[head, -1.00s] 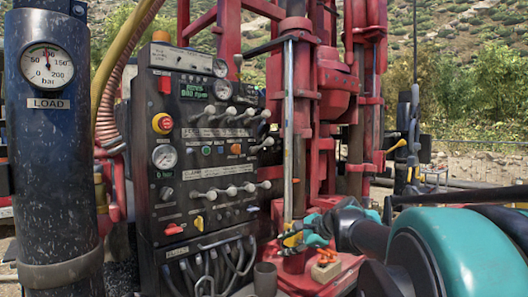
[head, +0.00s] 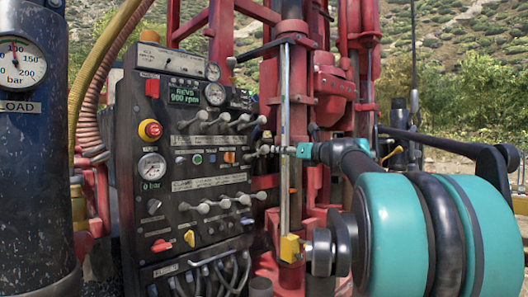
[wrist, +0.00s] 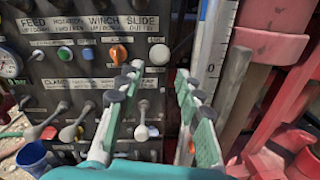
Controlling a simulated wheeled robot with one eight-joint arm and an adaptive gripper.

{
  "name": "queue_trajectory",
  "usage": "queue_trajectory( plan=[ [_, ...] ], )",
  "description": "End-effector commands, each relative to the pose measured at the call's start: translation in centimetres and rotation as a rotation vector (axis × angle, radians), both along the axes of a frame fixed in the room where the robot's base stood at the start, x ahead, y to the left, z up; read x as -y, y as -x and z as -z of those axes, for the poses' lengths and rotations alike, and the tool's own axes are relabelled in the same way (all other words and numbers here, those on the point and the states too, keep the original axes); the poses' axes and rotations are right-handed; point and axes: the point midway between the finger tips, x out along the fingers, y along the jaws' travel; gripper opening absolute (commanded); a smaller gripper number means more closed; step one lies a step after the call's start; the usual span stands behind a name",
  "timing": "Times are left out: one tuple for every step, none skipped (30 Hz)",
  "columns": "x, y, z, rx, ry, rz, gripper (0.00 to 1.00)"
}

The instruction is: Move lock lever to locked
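I cannot read a label that marks the lock lever. The dark control panel (head: 130,170) carries an orange control (head: 229,157), a red handle (head: 161,245) and a yellow handle (head: 190,238), and several grey-knobbed levers. My gripper (head: 262,151) reaches left toward the panel at the orange control's height. In the wrist view my gripper (wrist: 154,85) is open, with nothing seen between its fingers. The orange control (wrist: 118,47) shows just beyond the left fingertip, with a visible white knob (wrist: 159,54) to its right. Contact with the panel cannot be told.
A vertical pale scale rod (head: 285,130) stands right of the panel, with a yellow block (head: 290,248) at its foot. Red mast parts (head: 332,85) stand behind. A dark gauge column (head: 30,170) is at left. A blue cup (wrist: 32,156) sits low left in the wrist view.

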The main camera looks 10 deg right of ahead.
Motion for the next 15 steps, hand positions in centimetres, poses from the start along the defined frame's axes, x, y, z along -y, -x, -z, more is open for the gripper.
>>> queue_trajectory(
  plan=[
    [-0.8,-0.9,0.0,0.000,0.000,-0.005,0.36],
    [-1.0,-1.4,0.0,0.000,0.000,-0.004,0.36],
    [-1.5,-2.1,0.0,0.000,0.001,-0.004,0.36],
    [-1.8,-2.6,0.0,0.000,0.001,-0.004,0.36],
    [-2.1,-3.1,0.0,0.000,0.001,-0.003,0.36],
    [-2.5,-3.8,0.0,0.000,0.001,-0.005,0.36],
    [-2.8,-4.3,0.0,0.000,0.001,-0.004,0.36],
    [-3.1,-4.8,0.0,0.000,0.001,-0.003,0.36],
    [-3.5,-5.4,0.0,0.000,0.001,-0.004,0.36],
    [-3.7,-5.8,0.0,0.000,0.001,-0.004,0.36],
    [-4.0,-6.2,0.0,0.000,0.001,-0.002,0.36],
    [-4.3,-6.7,0.1,0.000,0.001,-0.003,0.36],
    [-4.5,-7.1,0.0,0.000,0.001,-0.003,0.36],
    [-4.7,-7.4,0.0,0.000,0.001,-0.003,0.36],
    [-4.9,-7.7,0.0,0.000,0.001,-0.002,0.36]
  ],
)
